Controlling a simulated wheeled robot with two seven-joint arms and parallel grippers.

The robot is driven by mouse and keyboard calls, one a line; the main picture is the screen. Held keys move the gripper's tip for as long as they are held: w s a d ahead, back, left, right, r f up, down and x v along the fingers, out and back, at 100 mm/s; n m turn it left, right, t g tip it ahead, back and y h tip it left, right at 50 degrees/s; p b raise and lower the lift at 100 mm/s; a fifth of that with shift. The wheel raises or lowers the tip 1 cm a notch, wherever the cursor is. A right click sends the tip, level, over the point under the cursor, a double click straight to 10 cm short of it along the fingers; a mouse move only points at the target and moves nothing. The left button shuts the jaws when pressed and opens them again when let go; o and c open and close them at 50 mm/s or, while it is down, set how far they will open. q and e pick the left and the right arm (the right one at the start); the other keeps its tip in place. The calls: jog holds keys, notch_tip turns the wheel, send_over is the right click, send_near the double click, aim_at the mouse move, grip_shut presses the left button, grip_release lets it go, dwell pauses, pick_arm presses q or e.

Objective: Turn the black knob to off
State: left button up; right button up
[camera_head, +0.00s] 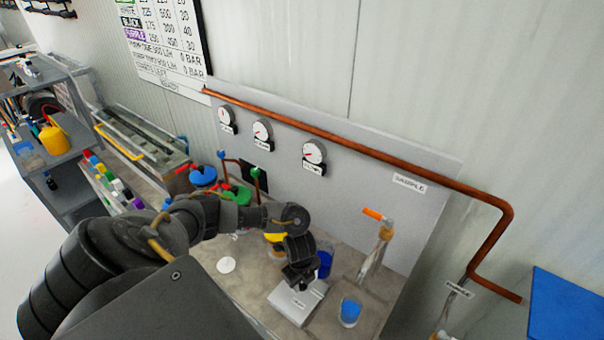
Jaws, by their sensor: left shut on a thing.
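My left arm reaches in from the left, and its dark gripper (301,283) points down at a small light-grey box (290,304) on the bench. The box has white labels on its top. The gripper is shut on the black knob at the box, but fingers and knob are both dark, so the knob is mostly hidden and its setting cannot be read. My right gripper is not in view.
A clear cup with blue contents (349,312) stands right of the box. A blue container (324,264) is close behind the gripper. An orange-handled tap (373,214) is at right. Gauges (314,153) and a copper pipe (340,146) line the back panel.

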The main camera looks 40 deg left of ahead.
pick_arm(q)
jog(key=shift+w+a+r+n, duration=0.1)
jog(key=shift+w+a+n, duration=0.05)
jog(key=shift+n, duration=0.55)
jog(key=o, duration=1)
jog(key=shift+r, duration=0.2)
notch_tip(320, 180, up, 10)
jog(key=shift+s, duration=0.35)
jog(key=shift+s, duration=0.1)
